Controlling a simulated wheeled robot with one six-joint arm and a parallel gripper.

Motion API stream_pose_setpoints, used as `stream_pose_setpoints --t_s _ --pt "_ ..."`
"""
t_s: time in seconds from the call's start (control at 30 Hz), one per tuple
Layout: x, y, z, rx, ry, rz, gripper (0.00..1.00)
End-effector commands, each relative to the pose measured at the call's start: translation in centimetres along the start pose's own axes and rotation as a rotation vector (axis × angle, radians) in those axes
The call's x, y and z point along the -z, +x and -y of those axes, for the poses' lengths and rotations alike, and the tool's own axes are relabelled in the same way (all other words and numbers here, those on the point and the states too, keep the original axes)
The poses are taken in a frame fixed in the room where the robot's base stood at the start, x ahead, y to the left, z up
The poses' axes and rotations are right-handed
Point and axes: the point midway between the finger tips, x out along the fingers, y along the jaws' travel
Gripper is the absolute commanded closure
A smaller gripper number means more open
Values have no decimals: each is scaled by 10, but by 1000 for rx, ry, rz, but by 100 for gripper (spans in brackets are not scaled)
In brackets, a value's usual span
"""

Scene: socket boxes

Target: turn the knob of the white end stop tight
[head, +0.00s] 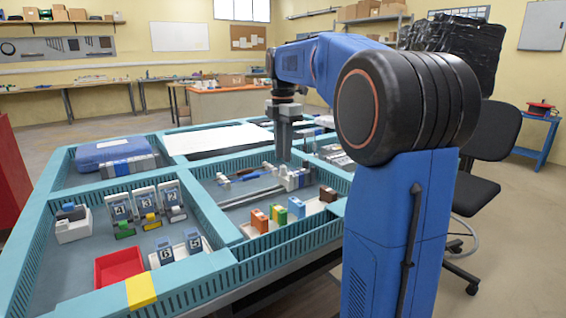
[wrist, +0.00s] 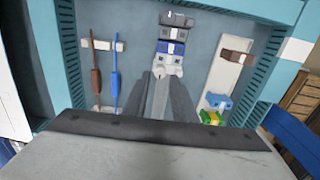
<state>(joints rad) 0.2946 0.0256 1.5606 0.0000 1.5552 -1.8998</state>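The white end stop (wrist: 168,66) sits at the near end of a row of blocks in the wrist view, next to a blue block (wrist: 171,48). Its top shows small round details; I cannot tell which is the knob. My gripper (wrist: 161,76) points down at the end stop, its two dark fingers apart with a pale strip showing between them. I cannot tell whether the fingertips touch the end stop. In the head view my gripper (head: 284,158) hangs just above the block row (head: 293,178), and its fingertips are hard to separate there.
A brown screwdriver (wrist: 95,78) and a blue screwdriver (wrist: 115,80) lie left of the row. A pale strip with coloured blocks (wrist: 220,85) lies to its right. Teal compartment walls (wrist: 268,70) surround them. A red tray (head: 119,266) is in the near left compartment.

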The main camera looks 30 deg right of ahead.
Motion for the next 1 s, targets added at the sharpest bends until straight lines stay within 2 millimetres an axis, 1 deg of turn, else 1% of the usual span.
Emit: stream_pose_setpoints --t_s 0.03,0.1,0.3,0.43,0.67,0.77,0.8,1.0 --pt "0 8 1 2 0 -1 75" --pt "0 18 1 2 0 -1 75" --pt "0 35 0 1 0 0 75" --pt "0 38 0 0 0 0 75" --pt "0 39 0 0 0 0 75" --pt "0 39 0 0 0 0 97" --pt "0 39 0 0 0 0 100" --pt "0 39 0 0 5 0 100"
